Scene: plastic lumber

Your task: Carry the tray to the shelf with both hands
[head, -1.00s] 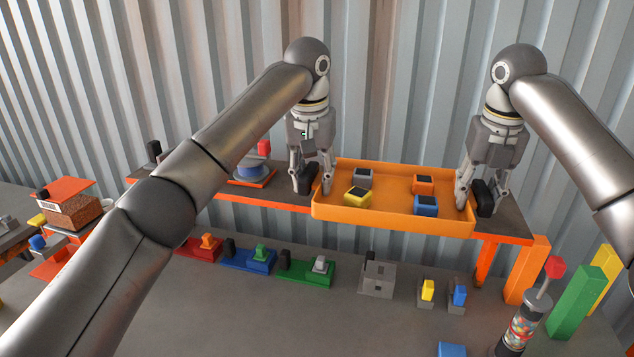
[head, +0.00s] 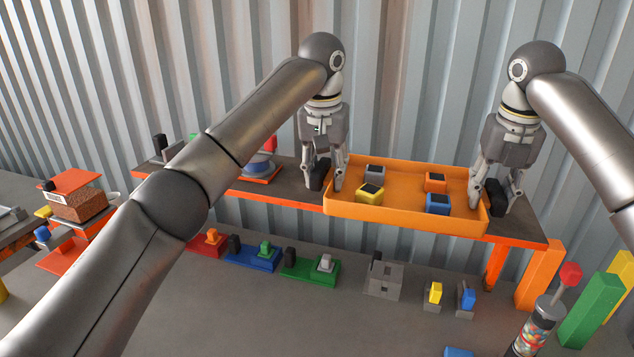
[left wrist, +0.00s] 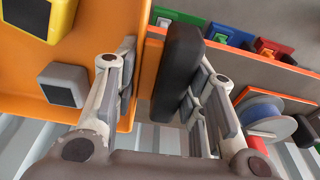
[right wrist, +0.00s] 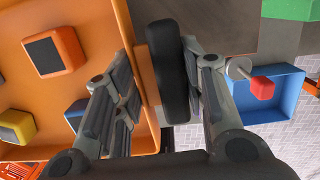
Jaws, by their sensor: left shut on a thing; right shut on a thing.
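The orange tray (head: 400,215) is level at the shelf (head: 290,190), a dark board with an orange front edge. Its front rim overlaps the shelf's edge in the head view; I cannot tell if it rests on the board. It carries a grey block (head: 375,172), a yellow block (head: 369,194), an orange block (head: 436,182) and a blue block (head: 438,203), each with a dark top. My left gripper (head: 327,186) is shut on the black handle (left wrist: 178,72) at the tray's left end. My right gripper (head: 488,200) is shut on the black handle (right wrist: 167,75) at its right end.
A blue spool (head: 262,167) stands on the shelf left of the tray. Below are red, blue and green (head: 310,269) stations and a grey block (head: 384,279). A clear tube (head: 535,325) and green post (head: 592,310) stand at right. A corrugated wall is behind.

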